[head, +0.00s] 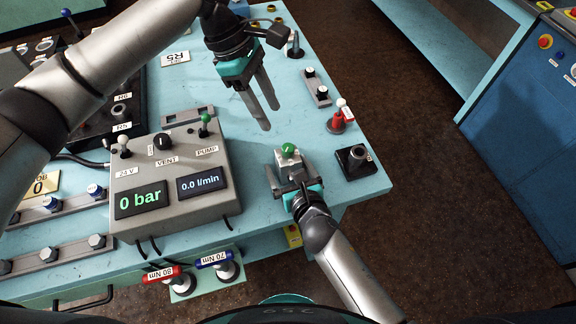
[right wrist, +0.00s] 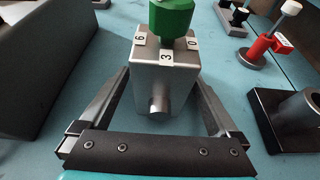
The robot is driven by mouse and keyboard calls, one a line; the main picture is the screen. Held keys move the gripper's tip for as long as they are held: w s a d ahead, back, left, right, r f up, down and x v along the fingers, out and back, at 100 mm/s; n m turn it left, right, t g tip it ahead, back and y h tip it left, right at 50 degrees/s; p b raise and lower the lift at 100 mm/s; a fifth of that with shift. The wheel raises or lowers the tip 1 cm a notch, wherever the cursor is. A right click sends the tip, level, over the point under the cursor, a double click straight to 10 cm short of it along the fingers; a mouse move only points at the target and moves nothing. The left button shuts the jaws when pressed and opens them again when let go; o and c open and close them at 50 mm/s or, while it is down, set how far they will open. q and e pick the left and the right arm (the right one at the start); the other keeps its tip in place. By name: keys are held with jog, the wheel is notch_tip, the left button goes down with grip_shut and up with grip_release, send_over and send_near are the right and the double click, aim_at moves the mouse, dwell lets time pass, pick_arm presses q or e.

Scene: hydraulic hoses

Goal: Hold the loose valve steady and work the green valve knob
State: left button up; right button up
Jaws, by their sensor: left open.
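The loose valve (head: 287,168) is a silver block with a green knob (head: 289,150) on top, standing upright near the bench's front right corner. In the right wrist view the valve (right wrist: 164,78) shows labels 6, 3 and 0 around the green knob (right wrist: 172,16) and a round stub on its near face. My right gripper (head: 292,178) is low on the valve, a finger on each side; the fingertips appear to touch the block, below the knob. My left gripper (head: 270,112) is open and empty, above the bench, up and left of the valve.
A grey control box (head: 172,172) with displays reading 0 bar and 0.0 l/min stands left of the valve. A black socket block (head: 355,162) is close on its right, and a red fitting (head: 337,121) behind. The bench (head: 240,130) is clear between box and valve.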

aim_at(288, 147)
grip_shut()
dwell(0.6)
pick_arm(q)
jog(key=shift+o, duration=1.1)
jog(key=shift+s+d+r, duration=0.1)
jog(key=shift+d, duration=0.15)
jog(key=s+d+r+m+t+y, duration=0.1)
jog(key=d+r+m+y, duration=0.1)
jog(key=d+m+y, duration=0.2)
jog(key=f, duration=1.1)
jog(key=shift+s+a+f, duration=0.1)
jog(key=shift+a+f, duration=0.05)
jog(key=shift+a, duration=0.1)
grip_shut()
